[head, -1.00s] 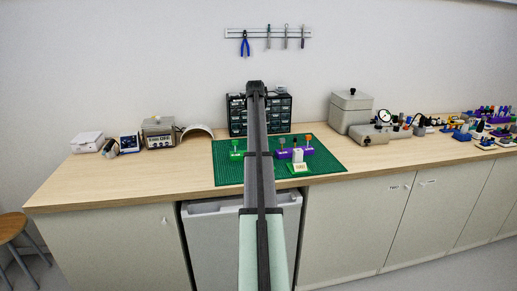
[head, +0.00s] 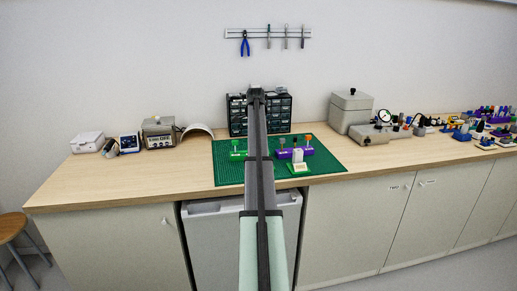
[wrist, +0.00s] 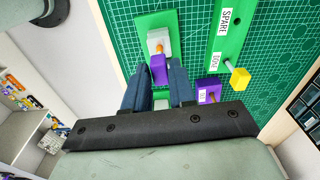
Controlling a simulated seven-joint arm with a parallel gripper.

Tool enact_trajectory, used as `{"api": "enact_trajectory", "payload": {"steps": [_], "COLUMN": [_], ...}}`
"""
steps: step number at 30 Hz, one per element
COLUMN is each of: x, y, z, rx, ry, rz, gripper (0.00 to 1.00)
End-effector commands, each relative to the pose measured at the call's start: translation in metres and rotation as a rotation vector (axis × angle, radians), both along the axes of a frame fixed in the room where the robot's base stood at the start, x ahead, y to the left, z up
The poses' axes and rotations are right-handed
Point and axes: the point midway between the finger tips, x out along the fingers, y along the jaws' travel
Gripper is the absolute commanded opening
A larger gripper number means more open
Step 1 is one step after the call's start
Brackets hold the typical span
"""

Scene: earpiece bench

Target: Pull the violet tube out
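In the wrist view the violet tube (wrist: 158,70) shows between the two dark blue fingers of my gripper (wrist: 160,72). The fingers stand apart with a narrow gap, one on each side of it. Whether they touch the tube or hang above it is unclear. An orange piece (wrist: 159,47) shows at the tube's upper end, against a white block (wrist: 159,38) on a green base (wrist: 145,22). In the head view the white block (head: 298,157) stands on the mat, right of my arm. My fingers and the violet tube cannot be made out there.
A violet block (wrist: 208,91) with a label lies right of my fingers. A green block (wrist: 228,35) marked SPARE, with a yellow plug (wrist: 240,77) beside it, lies farther up. A drawer cabinet (head: 280,113) stands behind the green mat (head: 228,175). Grey boxes (head: 350,108) stand to the right.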

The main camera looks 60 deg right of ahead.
Motion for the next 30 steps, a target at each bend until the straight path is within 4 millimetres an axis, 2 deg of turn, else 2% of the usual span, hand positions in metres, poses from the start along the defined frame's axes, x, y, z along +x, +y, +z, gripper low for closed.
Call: {"api": "enact_trajectory", "payload": {"steps": [15,30], "x": [0.0000,0.0000], "y": [0.0000,0.0000], "z": [0.0001,0.0002], "rx": [0.000,0.000], "ry": [0.000,0.000], "rz": [0.000,0.000], "gripper": [0.00,0.00]}}
